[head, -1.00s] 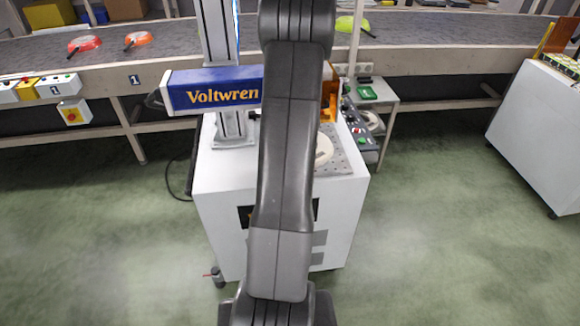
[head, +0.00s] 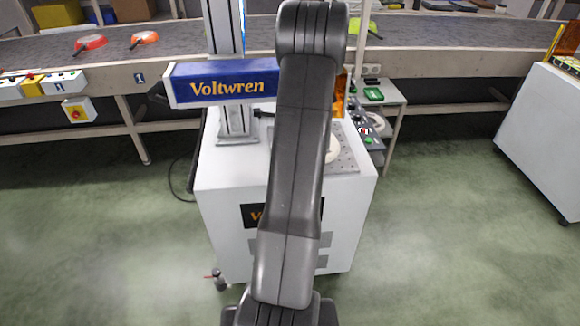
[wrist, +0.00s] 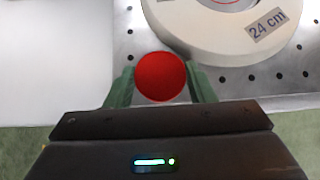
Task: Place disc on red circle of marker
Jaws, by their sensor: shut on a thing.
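The red disc (wrist: 161,77) is held between the green fingers of my gripper (wrist: 161,84) in the wrist view. My gripper is shut on it, with the disc's round face toward the camera. The marker is the white cabinet (head: 215,178) with the blue Voltwren head (head: 222,84). On its perforated plate (wrist: 140,35) lies a round off-white fixture (wrist: 205,38) labelled 24 cm. Part of a thin red circle (wrist: 222,3) shows at the fixture's middle, cut by the top picture edge. The disc appears just in front of the fixture's near edge. In the head view my arm hides the gripper and disc.
The marker's column (head: 229,60) and blue head stand left of my arm. A control panel (head: 368,133) is on the right. The conveyor (head: 180,55) with red and orange pans runs behind. Another white cabinet (head: 545,125) stands at right. The floor between is clear.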

